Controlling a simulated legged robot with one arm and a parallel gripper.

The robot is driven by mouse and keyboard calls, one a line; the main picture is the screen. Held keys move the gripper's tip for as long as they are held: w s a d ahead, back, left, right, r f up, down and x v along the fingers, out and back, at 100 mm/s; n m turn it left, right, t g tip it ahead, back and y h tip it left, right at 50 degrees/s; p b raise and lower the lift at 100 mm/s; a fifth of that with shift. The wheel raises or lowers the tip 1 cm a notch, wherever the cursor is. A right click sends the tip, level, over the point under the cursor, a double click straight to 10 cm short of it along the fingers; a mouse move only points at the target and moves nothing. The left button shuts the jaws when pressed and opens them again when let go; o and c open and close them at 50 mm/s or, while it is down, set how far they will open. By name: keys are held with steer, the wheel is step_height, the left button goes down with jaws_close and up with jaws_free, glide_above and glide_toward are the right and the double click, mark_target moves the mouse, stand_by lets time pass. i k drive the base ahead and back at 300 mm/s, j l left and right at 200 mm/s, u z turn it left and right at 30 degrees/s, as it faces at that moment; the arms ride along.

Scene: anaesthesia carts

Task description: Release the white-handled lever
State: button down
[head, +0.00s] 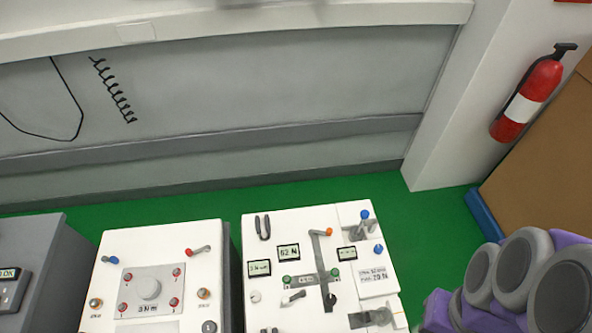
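The right cart (230,215) has a white top with several levers, knobs and small displays. My gripper is not in view, and nothing is seen touching the pale-handled lever.
An orange-tipped lever (322,232) and a blue-tipped lever (364,217) stand on the same cart. A left cart (130,240) bears a red-tipped lever (197,251). Purple and grey rounded parts, probably my arm, fill the lower right. Green floor (420,225) is clear behind the carts.

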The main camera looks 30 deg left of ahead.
mark_target(286, 301)
steer(key=k+u, duration=0.2)
steer(key=u, duration=0.2)
steer(key=k+j+u, duration=0.15)
steer(key=u, duration=0.2)
steer(key=k+j+u, duration=0.15)
steer(key=u, duration=0.25)
